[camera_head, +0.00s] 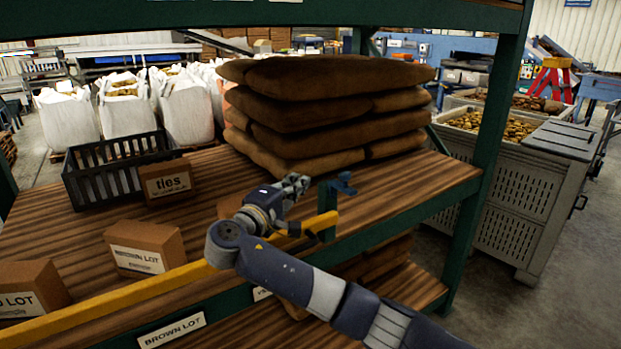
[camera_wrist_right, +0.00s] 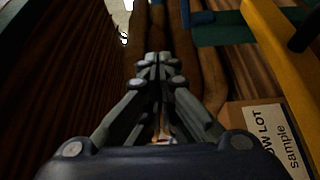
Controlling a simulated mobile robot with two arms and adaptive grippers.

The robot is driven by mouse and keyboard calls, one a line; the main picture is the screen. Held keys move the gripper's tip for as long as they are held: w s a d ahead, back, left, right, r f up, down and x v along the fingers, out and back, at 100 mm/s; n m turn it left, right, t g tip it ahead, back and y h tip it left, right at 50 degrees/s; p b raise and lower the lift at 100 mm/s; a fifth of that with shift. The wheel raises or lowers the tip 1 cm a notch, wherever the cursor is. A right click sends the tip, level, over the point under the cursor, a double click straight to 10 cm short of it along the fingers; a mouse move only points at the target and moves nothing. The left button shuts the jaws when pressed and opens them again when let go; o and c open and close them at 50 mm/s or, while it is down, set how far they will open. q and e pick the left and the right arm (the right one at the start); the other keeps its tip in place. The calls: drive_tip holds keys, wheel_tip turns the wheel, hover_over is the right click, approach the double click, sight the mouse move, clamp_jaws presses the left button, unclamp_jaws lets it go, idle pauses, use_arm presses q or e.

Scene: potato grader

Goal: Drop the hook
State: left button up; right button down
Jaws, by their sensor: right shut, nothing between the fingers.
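A small blue fitting (camera_head: 343,183), which looks like the hook, sits on top of a short green post at the right end of the yellow bar (camera_head: 130,297). It appears raised above the bar; its exact shape is too small to tell. The yellow bar runs along the shelf front and shows in the right wrist view (camera_wrist_right: 272,48). My right gripper (camera_head: 296,184) is shut and empty, just left of the blue fitting and apart from it, over the shelf. Its closed fingertips also show in the right wrist view (camera_wrist_right: 160,60). My left gripper is not in view.
Brown sacks (camera_head: 330,110) are stacked behind my right gripper. A black crate (camera_head: 118,165), a ties box (camera_head: 167,182) and lot boxes (camera_head: 145,248) stand on the wooden shelf. A green upright (camera_head: 490,140) stands to the right. A labelled sample box (camera_wrist_right: 270,145) is close to the gripper.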

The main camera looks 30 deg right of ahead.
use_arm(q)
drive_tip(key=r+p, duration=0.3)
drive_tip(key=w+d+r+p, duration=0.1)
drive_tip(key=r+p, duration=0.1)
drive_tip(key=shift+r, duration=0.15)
use_arm(e)
drive_tip(key=w+d, duration=0.1)
drive_tip(key=d, duration=0.7)
drive_tip(key=shift+d, duration=0.3)
drive_tip(key=shift+s, duration=0.1)
